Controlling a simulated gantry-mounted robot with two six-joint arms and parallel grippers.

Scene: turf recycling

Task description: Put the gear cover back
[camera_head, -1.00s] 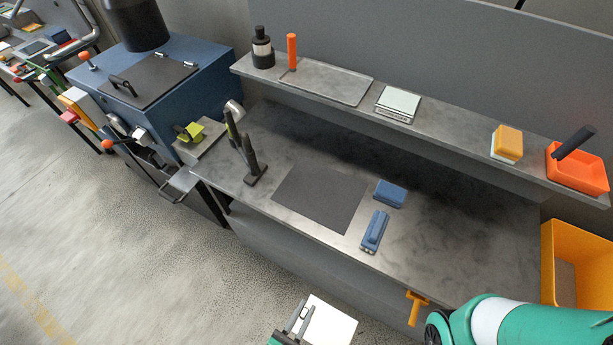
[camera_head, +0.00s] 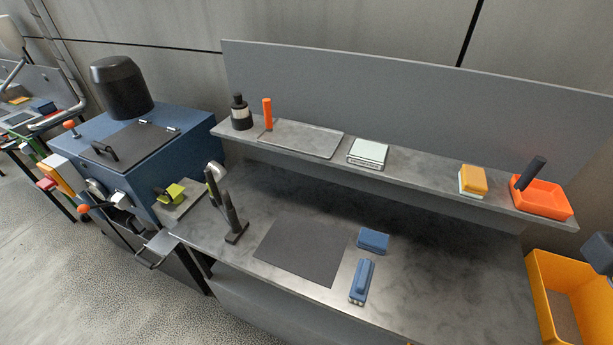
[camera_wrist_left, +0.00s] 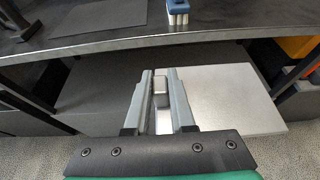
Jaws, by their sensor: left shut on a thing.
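A flat light-grey panel (camera_wrist_left: 238,98), which looks like the gear cover, shows in the left wrist view. My left gripper (camera_wrist_left: 161,76) is shut on a small grey block-like grip on the panel. The panel is in front of the workbench, below the level of its top. The left gripper and the panel are out of the head view. A blue machine (camera_head: 180,126) with a dark hinged lid stands at the left in the head view. Its front has metal parts that are too small to make out. My right gripper is not in view.
The workbench (camera_head: 420,290) holds a dark mat (camera_head: 300,252), two blue items (camera_head: 373,240) and upright black-handled tools (camera_head: 232,215). A shelf above carries a bottle, tray, scale, sponge and orange bin (camera_head: 545,200). A yellow bin (camera_head: 540,300) stands at right. Floor at lower left is clear.

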